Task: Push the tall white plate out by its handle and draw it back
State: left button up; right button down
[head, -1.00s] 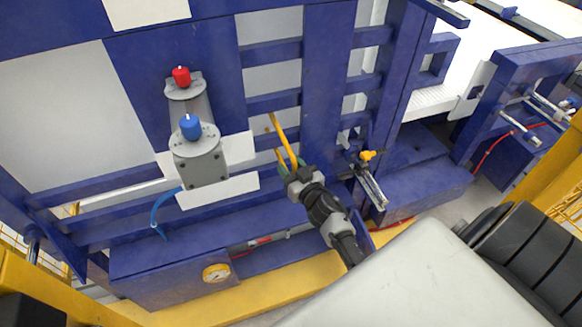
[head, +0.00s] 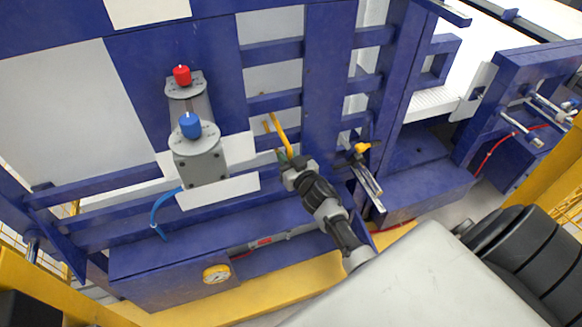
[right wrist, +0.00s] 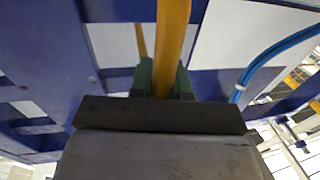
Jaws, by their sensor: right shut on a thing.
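The tall white plate (head: 272,80) shows as a light strip behind blue crossbars, left of a wide blue upright. A thin yellow handle (head: 278,130) slants in front of its lower part; how it joins the plate is not clear. My right gripper (head: 284,157) is shut on the handle's lower end. In the right wrist view, the green fingers of my right gripper (right wrist: 163,82) stand either side of the yellow handle (right wrist: 173,35), which runs up out of the picture. My left gripper is not in view.
Left of the handle stands a grey unit with a red knob (head: 182,75) and a blue knob (head: 190,124). A fitting with a yellow knob (head: 362,148) is right of my gripper. Blue crossbars (head: 274,102) lie close around the handle. A gauge (head: 215,273) sits low at left.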

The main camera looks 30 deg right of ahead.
jog(key=shift+w+d, duration=0.1)
jog(key=shift+w, duration=0.3)
jog(key=c, duration=1.1)
grip_release()
jog(key=shift+s, duration=0.1)
jog(key=s, duration=1)
jog(key=shift+s+a, duration=0.25)
jog(key=shift+s, duration=0.15)
